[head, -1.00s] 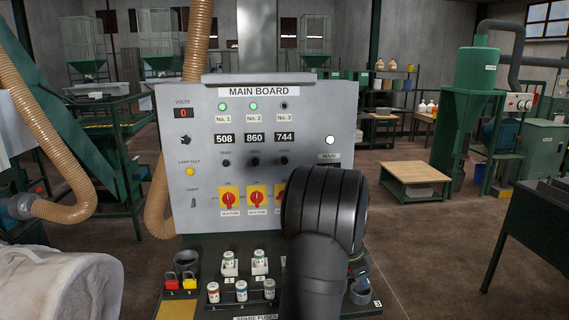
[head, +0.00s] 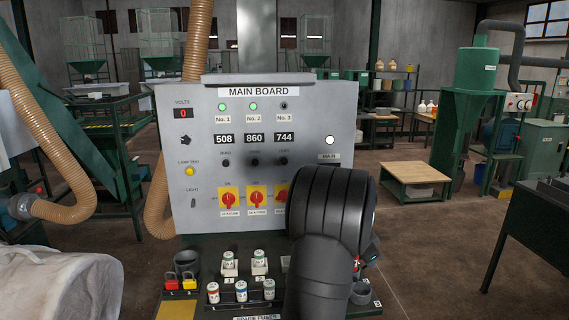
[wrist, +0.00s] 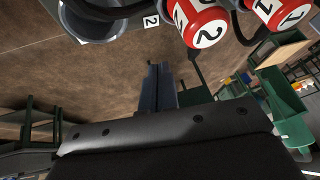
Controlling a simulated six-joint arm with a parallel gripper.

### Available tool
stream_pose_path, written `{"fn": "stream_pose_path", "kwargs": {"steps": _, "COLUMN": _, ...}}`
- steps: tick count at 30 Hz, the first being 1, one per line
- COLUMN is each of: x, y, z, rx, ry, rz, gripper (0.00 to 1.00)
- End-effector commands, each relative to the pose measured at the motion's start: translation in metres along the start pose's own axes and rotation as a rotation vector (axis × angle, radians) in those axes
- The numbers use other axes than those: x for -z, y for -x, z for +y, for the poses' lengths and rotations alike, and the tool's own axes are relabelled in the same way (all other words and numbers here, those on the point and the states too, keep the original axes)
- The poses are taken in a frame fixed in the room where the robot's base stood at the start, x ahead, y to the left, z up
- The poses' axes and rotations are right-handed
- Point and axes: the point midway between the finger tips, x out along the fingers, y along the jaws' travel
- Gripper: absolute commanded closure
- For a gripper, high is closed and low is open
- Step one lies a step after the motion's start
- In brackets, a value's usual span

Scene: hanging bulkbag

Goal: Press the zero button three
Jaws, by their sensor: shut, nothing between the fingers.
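The main board (head: 205,105) stands upright in the head view. Three small black zero buttons sit in a row under displays reading 508, 860 and 744. The third zero button (head: 283,161) is at the right, under the 744 display (head: 284,138), and is uncovered.
The wrist view shows red plugs marked 2 (wrist: 203,25) and 1 (wrist: 285,10) with black cables, and a grey cup (wrist: 90,22). Red rotary switches (head: 256,199) sit below the buttons. Fuses (head: 241,290) and padlocks (head: 180,282) stand on the ledge below.

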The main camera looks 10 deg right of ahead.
Motion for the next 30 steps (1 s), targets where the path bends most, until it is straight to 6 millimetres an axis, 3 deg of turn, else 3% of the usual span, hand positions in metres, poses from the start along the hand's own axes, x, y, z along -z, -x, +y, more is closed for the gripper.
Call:
{"fn": "stream_pose_path", "kwargs": {"steps": 3, "x": 0.012, "y": 0.008, "z": -0.033, "rx": 0.149, "ry": 0.043, "rz": 0.047, "gripper": 1.00}}
{"fn": "stream_pose_path", "kwargs": {"steps": 14, "x": -0.028, "y": 0.040, "z": -0.128, "rx": 0.571, "ry": -0.002, "rz": 0.088, "gripper": 1.00}}
{"fn": "stream_pose_path", "kwargs": {"steps": 21, "x": -0.052, "y": 0.085, "z": -0.183, "rx": 0.881, "ry": -0.077, "rz": 0.137, "gripper": 1.00}}
{"fn": "stream_pose_path", "kwargs": {"steps": 30, "x": -0.072, "y": 0.154, "z": -0.220, "rx": 1.238, "ry": -0.209, "rz": 0.226, "gripper": 1.00}}
